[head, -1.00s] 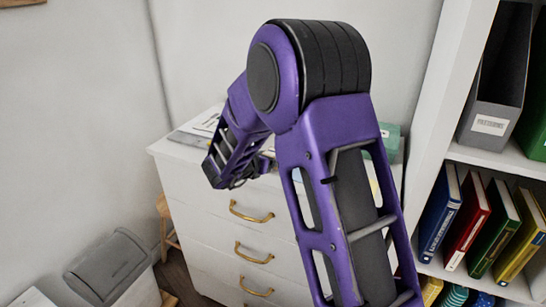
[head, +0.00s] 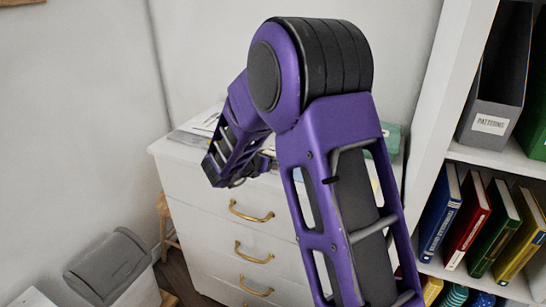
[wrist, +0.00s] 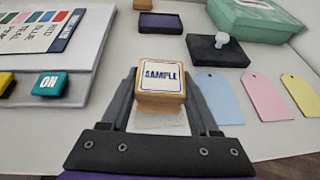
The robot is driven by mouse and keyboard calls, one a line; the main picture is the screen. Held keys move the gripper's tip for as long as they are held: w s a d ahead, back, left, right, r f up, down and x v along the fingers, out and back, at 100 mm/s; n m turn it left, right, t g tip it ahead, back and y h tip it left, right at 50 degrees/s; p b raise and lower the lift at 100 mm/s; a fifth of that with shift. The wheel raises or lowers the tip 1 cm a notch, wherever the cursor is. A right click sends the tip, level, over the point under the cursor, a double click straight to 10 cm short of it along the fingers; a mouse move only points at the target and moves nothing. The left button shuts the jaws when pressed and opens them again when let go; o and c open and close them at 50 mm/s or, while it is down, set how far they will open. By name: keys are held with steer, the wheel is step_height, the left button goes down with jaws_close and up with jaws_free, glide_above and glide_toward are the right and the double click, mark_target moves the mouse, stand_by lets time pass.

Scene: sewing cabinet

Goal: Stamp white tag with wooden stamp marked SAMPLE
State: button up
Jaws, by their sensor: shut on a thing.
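The wooden stamp marked SAMPLE (wrist: 161,76) is between the dark fingers of my gripper (wrist: 161,90) in the wrist view, its label facing up. My gripper is shut on it. A pale white piece, which looks like the white tag (wrist: 160,123), shows just below the stamp in the picture; the stamp hides its far part. I cannot tell whether the stamp touches it. Blue (wrist: 219,98), pink (wrist: 266,98) and yellow (wrist: 301,95) tags lie in a row to the right. In the head view my arm mostly hides the gripper above the white cabinet (head: 205,180).
A purple pad (wrist: 160,23) and a dark pad (wrist: 205,52) with a white-knobbed item lie beyond the stamp. A green box (wrist: 257,14) stands at the back right. At left are a colour chart (wrist: 45,45) and a teal ON block (wrist: 48,85). A bookshelf (head: 490,160) stands right of the cabinet.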

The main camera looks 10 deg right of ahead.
steer(key=shift+r+p, duration=1.05)
steer(key=shift+r, duration=2.15)
